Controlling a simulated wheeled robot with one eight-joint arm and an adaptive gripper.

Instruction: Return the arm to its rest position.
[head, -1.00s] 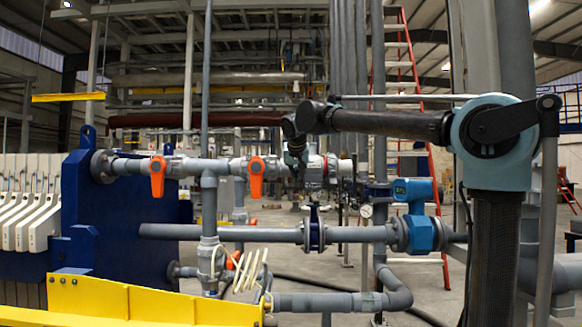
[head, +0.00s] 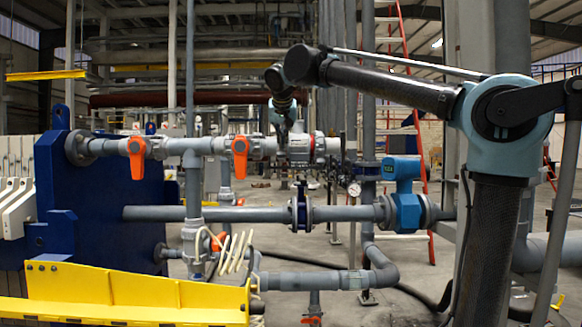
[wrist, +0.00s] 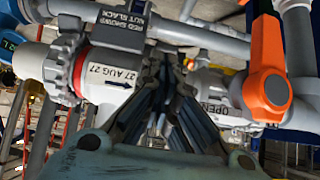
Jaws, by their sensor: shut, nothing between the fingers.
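My arm (head: 395,88) reaches in from the right in the head view. Its upper link slopes up to the left, and its wrist (head: 283,82) bends down in front of the grey upper pipe line. My gripper (wrist: 168,85) shows in the wrist view with its dark fingers close together and nothing between them. Behind the fingers are a white fitting (wrist: 108,84) labelled "27 AUG 27" and a valve with an orange handle (wrist: 267,75). I cannot tell whether the fingers touch the pipework. In the head view the fingertips are hard to separate from it.
Two orange valve handles (head: 239,158) hang on the upper pipe at left. A blue flow meter (head: 403,190) sits on the lower pipe. A yellow beam (head: 130,296) and blue press frame (head: 80,190) stand at left. A red ladder (head: 417,140) stands behind.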

